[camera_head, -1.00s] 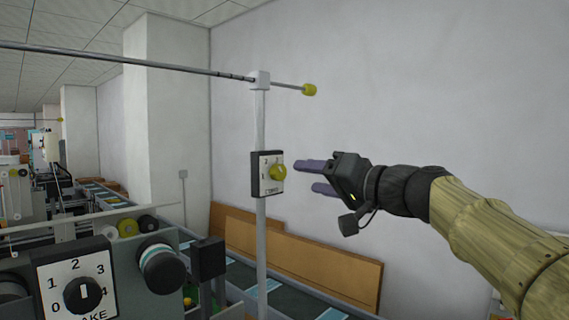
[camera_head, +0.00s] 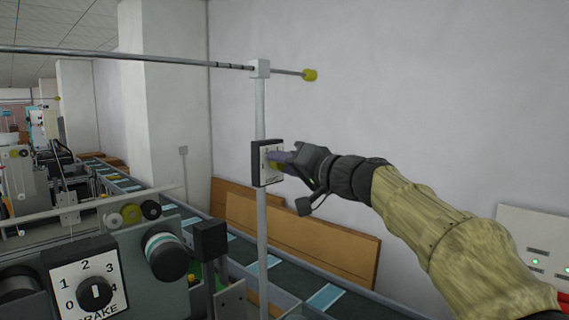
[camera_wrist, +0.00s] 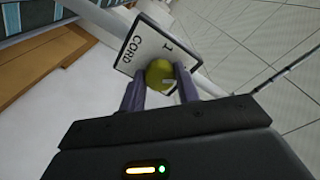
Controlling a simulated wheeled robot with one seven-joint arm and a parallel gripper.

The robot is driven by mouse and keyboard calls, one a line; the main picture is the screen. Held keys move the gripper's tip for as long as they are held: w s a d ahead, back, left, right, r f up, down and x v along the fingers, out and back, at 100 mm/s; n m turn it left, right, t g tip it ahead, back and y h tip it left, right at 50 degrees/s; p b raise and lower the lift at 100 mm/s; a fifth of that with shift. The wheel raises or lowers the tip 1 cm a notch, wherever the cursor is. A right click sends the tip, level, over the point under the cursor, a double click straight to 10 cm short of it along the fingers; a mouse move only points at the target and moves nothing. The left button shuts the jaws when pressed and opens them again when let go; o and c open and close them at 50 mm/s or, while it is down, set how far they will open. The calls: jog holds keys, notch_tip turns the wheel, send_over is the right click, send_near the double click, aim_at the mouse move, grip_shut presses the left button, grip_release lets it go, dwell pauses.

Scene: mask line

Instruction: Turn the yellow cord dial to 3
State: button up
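The yellow cord dial (camera_wrist: 160,74) is a round knob on a white plate marked CORD (camera_wrist: 142,45), with a digit 1 visible. In the head view the dial's dark-edged box (camera_head: 258,163) is fixed to a grey upright post, and my gripper (camera_head: 283,160) covers most of its face. In the wrist view my gripper (camera_wrist: 160,80) has one purple finger on each side of the knob, very close to it. The fingers are spread about as wide as the knob; firm contact is not clear. The dial's pointer and most of its numbers are hidden or too small to read.
A BRAKE dial (camera_head: 95,293) with a black knob is on the machine at lower left. A horizontal rod with a yellow end cap (camera_head: 310,75) crosses above the dial box. A conveyor and wooden boards (camera_head: 300,240) lie below. A white wall is behind.

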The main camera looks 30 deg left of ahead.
jog(key=c, duration=0.4)
jog(key=shift+o, duration=0.2)
jog(key=shift+m, duration=0.4)
jog(key=shift+w+m+g+p, duration=0.15)
jog(key=shift+m+p, duration=0.4)
jog(key=shift+m, duration=2.6)
jog(key=shift+s+m+g+p, duration=0.1)
jog(key=shift+m+g+p, duration=0.3)
jog(key=shift+m, duration=2.75)
jog(key=o, duration=1)
jog(key=shift+t, duration=0.25)
